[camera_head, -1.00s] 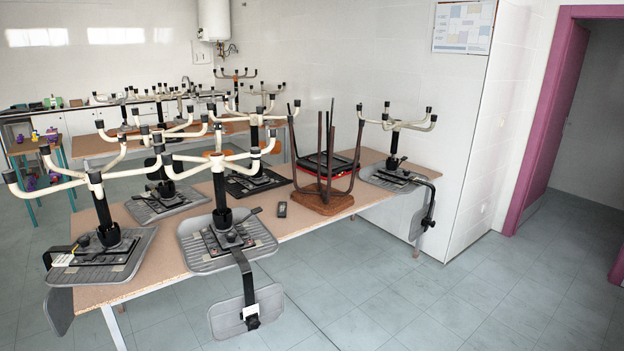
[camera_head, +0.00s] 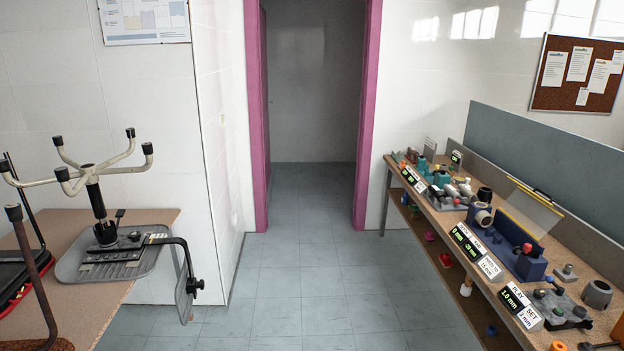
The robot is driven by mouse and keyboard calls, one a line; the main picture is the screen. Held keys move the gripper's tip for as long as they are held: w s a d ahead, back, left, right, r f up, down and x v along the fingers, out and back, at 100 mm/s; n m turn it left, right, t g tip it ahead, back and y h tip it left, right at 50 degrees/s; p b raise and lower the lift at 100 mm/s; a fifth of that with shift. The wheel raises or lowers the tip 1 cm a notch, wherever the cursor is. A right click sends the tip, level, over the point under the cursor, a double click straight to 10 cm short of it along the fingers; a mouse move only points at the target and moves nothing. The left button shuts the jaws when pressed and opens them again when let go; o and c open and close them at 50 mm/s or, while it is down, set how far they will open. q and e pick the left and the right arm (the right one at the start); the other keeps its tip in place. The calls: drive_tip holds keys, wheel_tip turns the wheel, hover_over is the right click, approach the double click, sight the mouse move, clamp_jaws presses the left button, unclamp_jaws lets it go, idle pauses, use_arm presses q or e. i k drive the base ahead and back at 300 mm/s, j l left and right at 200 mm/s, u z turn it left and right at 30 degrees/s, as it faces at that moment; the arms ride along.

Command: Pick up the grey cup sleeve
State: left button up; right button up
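A small grey, round, tapered piece with a dark opening (camera_head: 597,293) stands on the workbench (camera_head: 465,262) at the right. It looks like the grey cup sleeve, but it is too small to be sure. Another grey round part (camera_head: 481,215) sits farther back on the same bench, beside a blue device (camera_head: 515,255). Neither of my grippers shows in this view.
Digital readouts (camera_head: 465,242) and small parts crowd the bench, which has a grey back panel (camera_head: 550,170). At the left, a table (camera_head: 155,218) bears an upturned chair (camera_head: 95,200). Open floor (camera_head: 300,285) leads to a pink-framed doorway (camera_head: 256,120).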

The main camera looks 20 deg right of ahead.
sight(599, 294)
drive_tip(key=i+l+z, duration=0.15)
drive_tip(key=i+z, duration=0.2)
drive_tip(key=i, duration=0.35)
drive_tip(key=i+z, duration=0.3)
drive_tip(key=i, duration=0.4)
drive_tip(key=i+j+z, duration=0.35)
drive_tip(key=i, duration=0.35)
drive_tip(key=i+l+z, duration=0.15)
drive_tip(key=z, duration=0.3)
drive_tip(key=i+z, duration=0.7)
drive_tip(key=z, duration=0.2)
drive_tip(key=i+j+z, duration=0.15)
drive_tip(key=i+z, duration=0.15)
drive_tip(key=z, duration=0.15)
drive_tip(key=i+l+z, duration=0.15)
drive_tip(key=i, duration=0.35)
drive_tip(key=i+l+z, duration=0.1)
drive_tip(key=i, duration=0.45)
